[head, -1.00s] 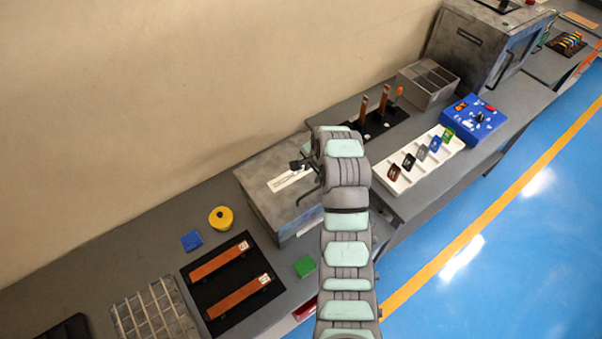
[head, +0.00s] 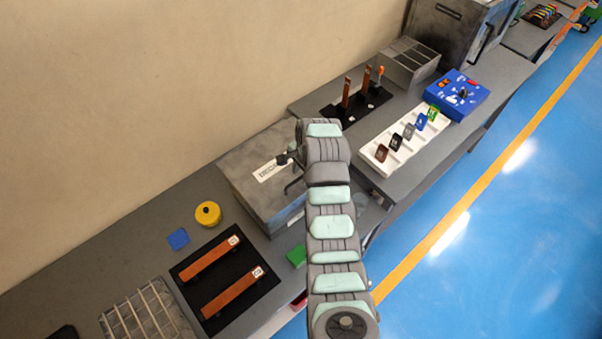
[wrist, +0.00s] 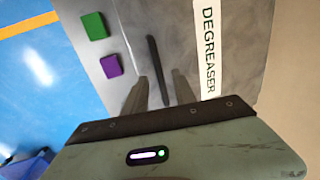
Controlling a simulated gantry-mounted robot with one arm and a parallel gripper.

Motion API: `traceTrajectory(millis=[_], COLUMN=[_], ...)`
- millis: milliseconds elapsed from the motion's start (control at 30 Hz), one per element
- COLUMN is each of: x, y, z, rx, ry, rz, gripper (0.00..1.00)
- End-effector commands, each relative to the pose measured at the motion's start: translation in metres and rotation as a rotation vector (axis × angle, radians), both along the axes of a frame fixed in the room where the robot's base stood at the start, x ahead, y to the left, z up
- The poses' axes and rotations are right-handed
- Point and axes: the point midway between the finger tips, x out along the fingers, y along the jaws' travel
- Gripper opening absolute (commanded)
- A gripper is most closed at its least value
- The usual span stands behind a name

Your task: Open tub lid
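The tub is a grey metal box (head: 262,196) on the bench, with a white label on its lid. The label reads DEGREASER (wrist: 209,45) in the wrist view. A dark bar handle (wrist: 155,60) lies on the grey lid (wrist: 186,40). My gripper (wrist: 161,80) is open over the lid, its two fingers apart with the near part of the handle between them in the picture. I cannot tell whether they touch it. The lid looks closed. In the head view my arm hides part of the tub and most of the gripper.
A green block (wrist: 94,26) and a purple block (wrist: 111,66) are beside the tub. A yellow round container (head: 208,213), a blue block (head: 177,238) and a black mat with copper bars (head: 228,280) lie left. A white tray (head: 377,164) and blue box (head: 464,88) are right.

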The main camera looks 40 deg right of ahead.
Motion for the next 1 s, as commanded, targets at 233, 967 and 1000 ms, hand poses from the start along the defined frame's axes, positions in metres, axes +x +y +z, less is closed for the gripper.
traceTrajectory(millis=[233,967,1000], x=[0.0018,0.0017,0.0017], y=[-0.0002,-0.0002,-0.0002], z=[-0.0086,-0.0085,-0.0084], rx=[-0.001,-0.001,-0.001], ry=[-0.001,-0.001,-0.001], rz=[0.0,0.0,0.0], gripper=[0.32,0.0,0.0])
